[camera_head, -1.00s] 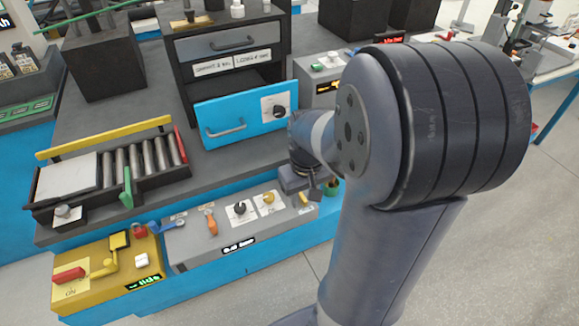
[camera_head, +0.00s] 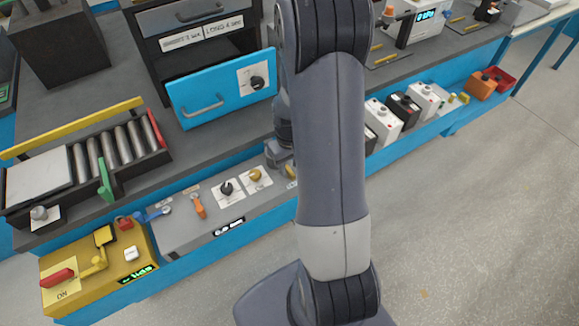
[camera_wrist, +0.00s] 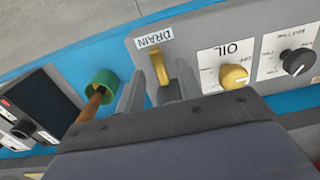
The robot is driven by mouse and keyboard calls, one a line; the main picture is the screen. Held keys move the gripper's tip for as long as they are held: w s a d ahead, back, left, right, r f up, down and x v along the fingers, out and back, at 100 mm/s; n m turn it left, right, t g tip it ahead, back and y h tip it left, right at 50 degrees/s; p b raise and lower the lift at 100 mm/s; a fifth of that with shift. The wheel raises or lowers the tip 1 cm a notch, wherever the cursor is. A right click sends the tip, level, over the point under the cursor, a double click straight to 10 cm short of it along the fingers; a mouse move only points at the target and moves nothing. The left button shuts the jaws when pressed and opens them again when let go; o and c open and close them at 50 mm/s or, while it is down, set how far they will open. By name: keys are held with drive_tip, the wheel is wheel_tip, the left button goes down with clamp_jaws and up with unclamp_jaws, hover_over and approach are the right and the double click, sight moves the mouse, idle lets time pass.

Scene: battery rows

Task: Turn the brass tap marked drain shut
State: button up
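The brass tap (camera_wrist: 158,67) is on the grey panel (camera_wrist: 205,38), by the white label marked DRAIN (camera_wrist: 154,38), in the wrist view. Its lever shows between the two fingers of my gripper (camera_wrist: 160,76). The fingers are spread, one on each side of the lever, with a narrow gap visible on both sides. I cannot tell how deep the fingers reach around it. In the head view my gripper (camera_head: 279,155) is at the right end of the panel, mostly hidden by my arm.
A yellow OIL knob (camera_wrist: 234,77) and a black knob (camera_wrist: 297,62) sit right of the tap in the wrist view. A green cup (camera_wrist: 103,84) with a brown handle in it stands close to the left finger. A blue drawer (camera_head: 222,95) hangs open above the panel.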

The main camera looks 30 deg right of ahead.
drive_tip(key=shift+f, duration=0.9)
drive_tip(key=shift+c, duration=0.5)
clamp_jaws()
